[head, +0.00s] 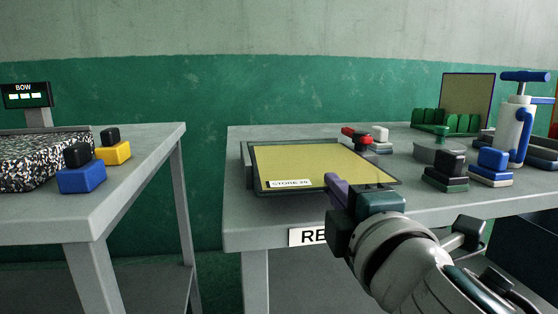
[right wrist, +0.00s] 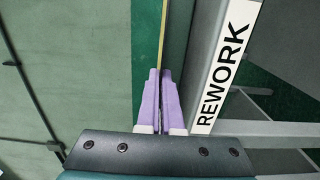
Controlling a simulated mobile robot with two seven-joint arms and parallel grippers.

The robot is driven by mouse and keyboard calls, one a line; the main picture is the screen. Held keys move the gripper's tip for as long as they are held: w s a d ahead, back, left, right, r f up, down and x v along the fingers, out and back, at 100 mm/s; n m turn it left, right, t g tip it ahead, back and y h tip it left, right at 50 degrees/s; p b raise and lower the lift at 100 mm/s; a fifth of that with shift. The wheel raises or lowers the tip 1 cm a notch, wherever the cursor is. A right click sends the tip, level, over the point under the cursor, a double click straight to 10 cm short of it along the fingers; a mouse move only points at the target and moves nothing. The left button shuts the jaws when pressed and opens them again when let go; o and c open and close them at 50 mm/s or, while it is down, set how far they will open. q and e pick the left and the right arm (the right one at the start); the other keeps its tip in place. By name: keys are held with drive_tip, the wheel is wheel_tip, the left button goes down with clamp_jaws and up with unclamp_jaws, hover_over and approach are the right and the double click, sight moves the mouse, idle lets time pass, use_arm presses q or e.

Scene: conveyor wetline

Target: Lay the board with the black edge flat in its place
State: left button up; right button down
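The board with the black edge (head: 315,163) has a yellow face and a white "STORE 25" label by its near edge. In the head view it lies flat or nearly flat at the left of the rework table, over a grey holder (head: 247,165) whose left side shows. I cannot tell whether it is fully seated. My right gripper (head: 338,190) is at its near edge, with purple fingers closed on it. In the right wrist view the fingers (right wrist: 160,100) are nearly together, with the board edge-on as a thin yellow strip (right wrist: 162,45) beyond them. My left gripper is not in view.
Another yellow board (head: 468,97) stands upright behind a green rack (head: 445,121). Small red, white, black and blue blocks and a white-and-blue pump (head: 512,130) stand to the right. A separate table (head: 140,160) at left holds a speckled block (head: 45,158); a gap separates the tables.

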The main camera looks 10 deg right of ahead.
sight(286, 167)
drive_tip(key=shift+w, duration=0.2)
idle(0.4)
drive_tip(key=shift+w, duration=1.15)
drive_tip(key=shift+w+y+b, duration=0.3)
drive_tip(key=shift+w+b, duration=0.1)
drive_tip(key=shift+w, duration=0.25)
drive_tip(key=c, duration=1.5)
unclamp_jaws()
drive_tip(key=shift+c, duration=0.2)
drive_tip(key=o, duration=0.4)
